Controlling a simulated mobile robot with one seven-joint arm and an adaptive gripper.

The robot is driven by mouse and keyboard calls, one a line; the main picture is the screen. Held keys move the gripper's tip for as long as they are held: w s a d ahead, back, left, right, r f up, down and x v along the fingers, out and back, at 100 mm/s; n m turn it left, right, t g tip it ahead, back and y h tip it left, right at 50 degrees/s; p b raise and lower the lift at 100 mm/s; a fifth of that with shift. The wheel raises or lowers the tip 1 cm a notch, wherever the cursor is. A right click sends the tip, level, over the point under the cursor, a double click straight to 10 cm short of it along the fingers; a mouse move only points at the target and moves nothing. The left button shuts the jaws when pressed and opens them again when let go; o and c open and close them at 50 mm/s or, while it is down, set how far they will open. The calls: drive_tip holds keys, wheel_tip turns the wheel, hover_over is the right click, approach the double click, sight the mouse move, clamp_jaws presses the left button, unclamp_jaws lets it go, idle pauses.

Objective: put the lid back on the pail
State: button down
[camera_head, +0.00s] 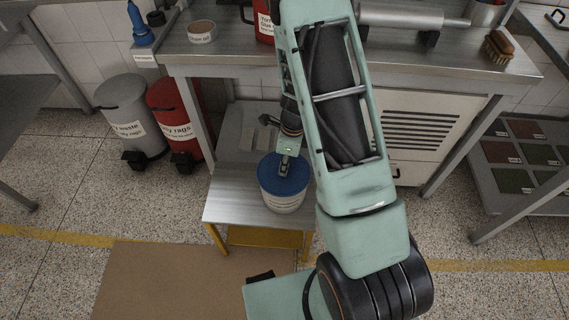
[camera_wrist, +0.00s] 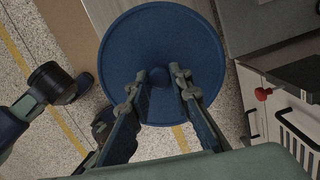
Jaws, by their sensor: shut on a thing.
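A white pail (camera_head: 283,203) with a printed label stands on a low metal table. The round blue lid (camera_head: 290,178) covers the pail's top in the head view; whether it is seated or just above the rim cannot be told. My gripper (camera_head: 284,168) is over the lid and shut on its central knob. In the wrist view the lid (camera_wrist: 160,50) fills the upper middle, and my gripper's two fingers (camera_wrist: 161,82) are on either side of the small blue knob. The lid hides the pail in the wrist view.
The low table (camera_head: 228,205) has bare room left of the pail. A steel workbench (camera_head: 240,58) stands behind it. A grey bin (camera_head: 126,118) and a red rags bin (camera_head: 172,122) stand at left. A brown mat (camera_head: 160,280) lies on the floor in front.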

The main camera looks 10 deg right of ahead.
drive_tip(key=c, duration=1.7)
unclamp_jaws()
drive_tip(key=shift+o, duration=0.8)
drive_tip(key=o, duration=0.4)
drive_tip(key=shift+c, duration=0.2)
drive_tip(key=shift+r+p, duration=3.2)
drive_tip(key=shift+r, duration=0.35)
drive_tip(key=shift+c, duration=0.2)
clamp_jaws()
